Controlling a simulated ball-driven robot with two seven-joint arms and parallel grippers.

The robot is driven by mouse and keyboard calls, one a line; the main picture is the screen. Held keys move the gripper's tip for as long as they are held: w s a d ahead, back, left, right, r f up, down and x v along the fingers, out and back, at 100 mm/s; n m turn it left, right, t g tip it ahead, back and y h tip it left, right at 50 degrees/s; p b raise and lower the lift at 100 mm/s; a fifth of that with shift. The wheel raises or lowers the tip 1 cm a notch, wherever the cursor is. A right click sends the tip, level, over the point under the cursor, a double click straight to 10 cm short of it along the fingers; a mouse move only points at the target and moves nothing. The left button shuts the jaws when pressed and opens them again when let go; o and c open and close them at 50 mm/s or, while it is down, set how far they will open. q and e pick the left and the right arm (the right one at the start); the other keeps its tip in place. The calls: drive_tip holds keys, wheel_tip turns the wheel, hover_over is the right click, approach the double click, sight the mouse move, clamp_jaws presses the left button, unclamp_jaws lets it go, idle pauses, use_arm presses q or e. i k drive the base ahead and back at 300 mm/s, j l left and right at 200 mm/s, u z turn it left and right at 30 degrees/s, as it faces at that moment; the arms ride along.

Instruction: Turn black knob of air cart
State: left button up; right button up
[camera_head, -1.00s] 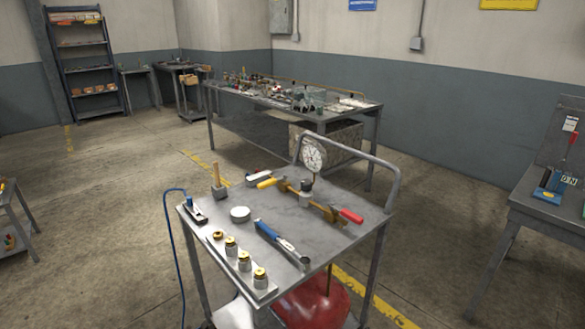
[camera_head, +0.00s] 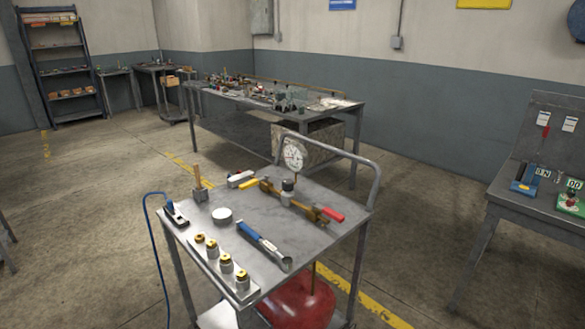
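The air cart (camera_head: 193,229) stands ahead of me, a grey metal cart with a push handle (camera_head: 376,176) at its right. On its far part lies a brass pipe assembly (camera_head: 268,188) with a yellow lever (camera_head: 248,184) at the left and a red one (camera_head: 333,214) at the right. A round white pressure gauge (camera_head: 294,154) stands above it. A small upright knob (camera_head: 288,186), dark on top and paler below, sits at the middle of the pipe; its details are too small to tell. Neither gripper is in view.
The cart top also holds a blue-handled tool (camera_head: 263,245), a round silver disc (camera_head: 222,216), a wooden-handled hammer (camera_head: 199,185) and a strip with brass fittings (camera_head: 227,271). A red tank (camera_head: 300,303) sits below. Benches stand behind (camera_head: 235,97) and right (camera_head: 520,209). Floor is open left.

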sight(287, 184)
drive_tip(key=i+l+u, duration=0.2)
drive_tip(key=i+l, duration=0.45)
drive_tip(key=i, duration=0.1)
